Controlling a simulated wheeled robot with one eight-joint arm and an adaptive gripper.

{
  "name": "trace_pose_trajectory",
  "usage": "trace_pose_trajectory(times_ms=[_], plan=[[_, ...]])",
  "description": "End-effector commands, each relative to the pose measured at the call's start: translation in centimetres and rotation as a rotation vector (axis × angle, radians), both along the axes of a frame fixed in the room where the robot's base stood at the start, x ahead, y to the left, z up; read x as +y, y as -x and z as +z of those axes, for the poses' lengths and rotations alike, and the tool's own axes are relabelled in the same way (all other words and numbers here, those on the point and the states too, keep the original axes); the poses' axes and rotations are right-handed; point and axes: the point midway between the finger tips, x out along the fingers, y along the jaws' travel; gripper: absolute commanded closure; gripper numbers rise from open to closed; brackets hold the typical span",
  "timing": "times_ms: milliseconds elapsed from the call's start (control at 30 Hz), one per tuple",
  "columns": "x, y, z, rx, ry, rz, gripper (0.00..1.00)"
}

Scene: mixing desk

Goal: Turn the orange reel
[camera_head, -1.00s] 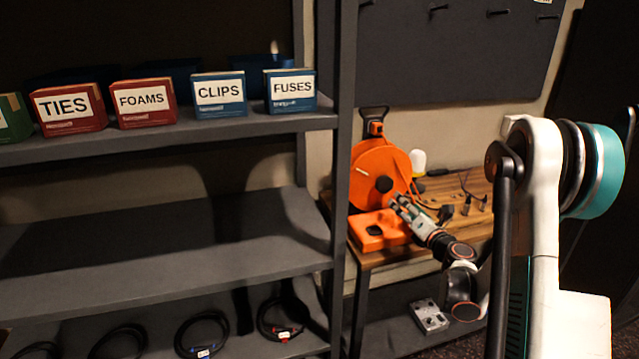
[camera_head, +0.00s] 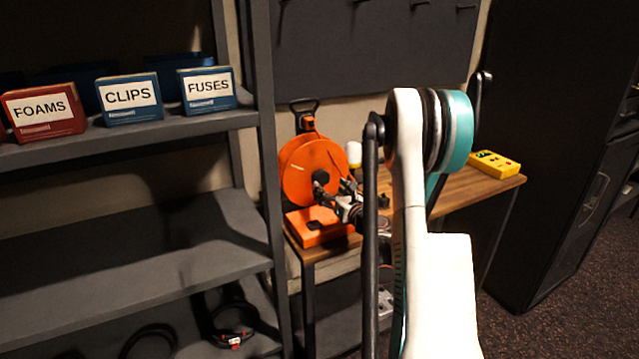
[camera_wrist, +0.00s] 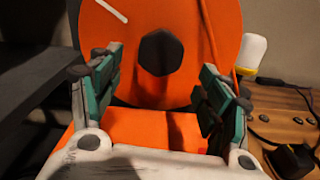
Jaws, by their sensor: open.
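The orange reel (camera_head: 308,172) stands upright on its orange base (camera_head: 318,227) at the left end of the wooden desk (camera_head: 452,199). A dark hub knob (camera_wrist: 160,53) sits at the middle of the reel's face (camera_wrist: 215,22), and a short white mark shows at the reel's upper left in the wrist view. My gripper (camera_head: 321,188) is in front of the reel, close to the knob. In the wrist view my gripper (camera_wrist: 160,88) is open, with one finger on each side below the knob. I see nothing between the fingers. Whether a fingertip touches the reel is unclear.
A grey shelf rack (camera_head: 262,150) stands left of the desk, with labelled boxes (camera_head: 128,98) on top. A yellow device (camera_head: 494,163) lies at the desk's right end. My arm covers part of the desk.

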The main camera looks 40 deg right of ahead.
Motion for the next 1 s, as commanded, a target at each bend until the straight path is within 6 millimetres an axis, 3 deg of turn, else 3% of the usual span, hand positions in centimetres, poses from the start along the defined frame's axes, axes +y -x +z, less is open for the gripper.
trace_pose_trajectory(times_ms=[100,300,500,767,833,1000], plan=[[-0.5,-2.4,-0.2,0.000,0.000,0.002,0.30],[-1.1,-5.2,-0.1,0.000,-0.001,0.002,0.30],[-1.5,-6.4,0.0,0.000,-0.001,0.000,0.30],[-1.5,-6.5,0.0,0.000,-0.001,0.000,0.30],[-1.5,-6.5,0.0,0.000,-0.001,0.000,0.39],[-1.5,-6.5,0.0,0.000,-0.001,0.001,0.77]])
